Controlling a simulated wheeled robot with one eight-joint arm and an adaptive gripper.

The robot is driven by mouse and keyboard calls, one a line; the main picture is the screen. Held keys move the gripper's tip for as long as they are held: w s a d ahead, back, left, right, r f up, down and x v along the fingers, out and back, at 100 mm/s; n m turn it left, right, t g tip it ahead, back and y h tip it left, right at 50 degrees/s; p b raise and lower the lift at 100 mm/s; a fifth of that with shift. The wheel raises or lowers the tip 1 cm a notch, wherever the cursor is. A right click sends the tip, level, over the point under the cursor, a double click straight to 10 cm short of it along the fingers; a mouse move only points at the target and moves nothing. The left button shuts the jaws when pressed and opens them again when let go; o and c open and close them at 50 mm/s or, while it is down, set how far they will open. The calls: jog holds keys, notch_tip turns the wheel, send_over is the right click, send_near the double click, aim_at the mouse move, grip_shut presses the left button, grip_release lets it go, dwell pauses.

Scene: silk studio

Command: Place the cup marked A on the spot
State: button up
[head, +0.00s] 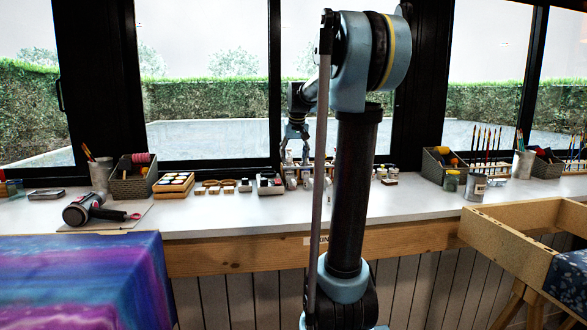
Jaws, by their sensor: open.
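My gripper (296,152) is in the middle of the head view, pointing down over the back of the white counter (240,211). Its fingers look apart, just above or in front of a group of small bottles and jars (291,174). Whether it touches any of them is too small to tell. I cannot make out a cup marked A or any letter on the vessels. No marked spot shows on the counter. My arm hides part of the counter right of the gripper.
Left are a dark bin (133,181), a paint box (174,185), a black hairdryer-like tool (82,209) and purple-blue cloth (84,280). Right are a metal can (475,187), brush holders (523,163) and a wooden frame (500,240). The counter's front strip is mostly clear.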

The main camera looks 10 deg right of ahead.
jog(key=shift+g, duration=0.6)
jog(key=s+f, duration=0.3)
jog(key=s, duration=0.4)
jog(key=s+f, duration=0.3)
jog(key=s, duration=0.5)
jog(key=s+f, duration=0.3)
jog(key=s, duration=0.5)
jog(key=shift+s+f, duration=0.1)
jog(key=shift+f, duration=0.1)
jog(key=s+f+g, duration=0.1)
jog(key=s+f, duration=1.5)
jog(key=s, duration=0.1)
jog(key=shift+d, duration=0.1)
jog(key=shift+w+f, duration=0.25)
jog(key=shift+w, duration=0.15)
